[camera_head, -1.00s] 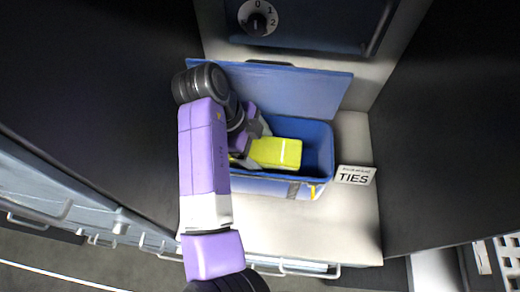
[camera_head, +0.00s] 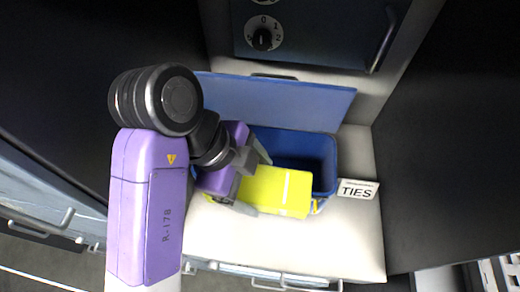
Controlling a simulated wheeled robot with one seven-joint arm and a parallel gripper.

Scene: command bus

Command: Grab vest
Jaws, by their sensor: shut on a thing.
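The vest (camera_head: 276,190) is a bright yellow folded bundle in the middle of the head view. My gripper (camera_head: 256,182) is shut on its left end and holds it above the front part of the blue bin (camera_head: 318,150). The vest covers part of the bin's front wall. The bin's open lid (camera_head: 290,98) stands behind it. The inside of the bin that shows looks dark and empty.
A white label reading TIES (camera_head: 357,189) stands right of the bin on the pale shelf (camera_head: 350,245). A blue panel with a dial (camera_head: 262,38) and a handle is behind. Dark walls close in on the left and right.

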